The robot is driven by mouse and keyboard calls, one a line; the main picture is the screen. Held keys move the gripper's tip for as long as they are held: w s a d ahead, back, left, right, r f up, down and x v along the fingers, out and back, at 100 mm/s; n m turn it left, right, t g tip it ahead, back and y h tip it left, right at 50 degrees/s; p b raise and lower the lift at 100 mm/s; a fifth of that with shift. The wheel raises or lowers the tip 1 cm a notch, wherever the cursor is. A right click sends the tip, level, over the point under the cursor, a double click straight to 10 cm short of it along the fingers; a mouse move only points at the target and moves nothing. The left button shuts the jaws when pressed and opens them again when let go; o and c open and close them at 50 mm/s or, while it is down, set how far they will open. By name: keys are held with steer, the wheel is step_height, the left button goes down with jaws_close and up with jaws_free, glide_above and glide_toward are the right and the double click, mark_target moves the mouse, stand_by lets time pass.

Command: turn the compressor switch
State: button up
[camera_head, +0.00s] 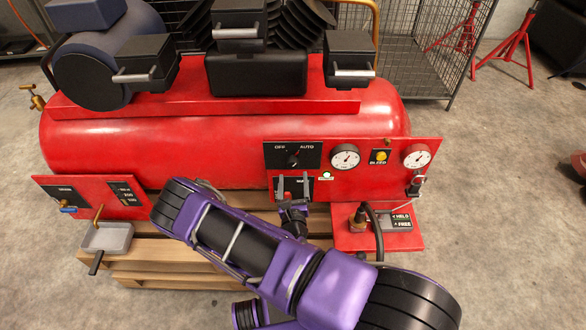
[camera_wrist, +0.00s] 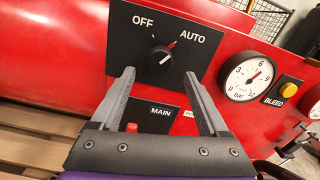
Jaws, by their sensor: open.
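The compressor switch (camera_head: 293,160) is a black rotary knob on a black OFF/AUTO plate at the left of the red panel. My gripper (camera_head: 293,182) is in front of the panel, just below the knob in the head view. In the wrist view its two grey fingers (camera_wrist: 159,80) are apart and empty, with the knob between and beyond their tips. I cannot tell how far the tips are from the plate.
A pressure gauge (camera_wrist: 249,77) and a yellow BLEED button (camera_wrist: 290,88) sit right of the switch. A MAIN plate (camera_wrist: 158,113) with a red button is below it. The red tank (camera_head: 220,140) rises behind the panel. A hose fitting (camera_head: 358,214) stands at the lower right.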

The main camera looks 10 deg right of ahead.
mark_target(293, 167)
steer(key=w, duration=0.2)
steer(key=w+d, duration=0.1)
steer(key=w, duration=0.2)
jaws_close()
stand_by(0.4)
